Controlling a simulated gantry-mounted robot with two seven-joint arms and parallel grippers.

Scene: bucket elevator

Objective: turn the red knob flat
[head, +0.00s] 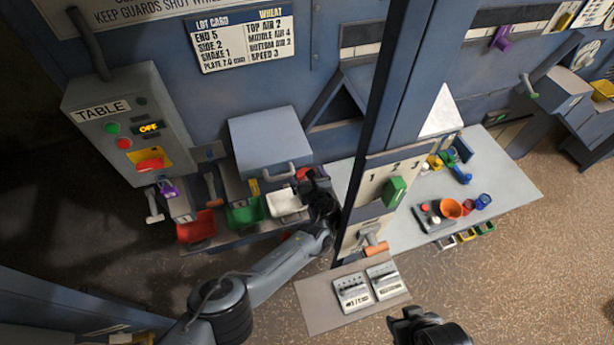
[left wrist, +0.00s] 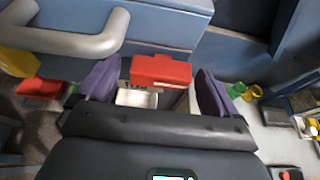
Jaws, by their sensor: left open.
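The red knob (head: 150,163) sits on a yellow plate low on the grey box marked TABLE, at the left of the head view. It looks turned roughly sideways, slightly tilted in the picture. My left gripper (head: 308,182) is well to the right of that box, by the bins under the grey-blue lid, and apart from the knob. In the left wrist view its two purple fingers (left wrist: 158,92) are spread, with a red block (left wrist: 161,72) beyond and between them. I cannot tell whether they touch it. My right gripper (head: 408,320) is at the bottom right, dark, its jaws unclear.
Green and red buttons and an OFF display are above the knob; a purple-tagged handle (head: 155,205) hangs below. Red (head: 195,228), green (head: 245,213) and white (head: 285,203) bins stand between. A blue post (head: 400,90) rises right of the left gripper. A side table (head: 510,190) holds cups.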

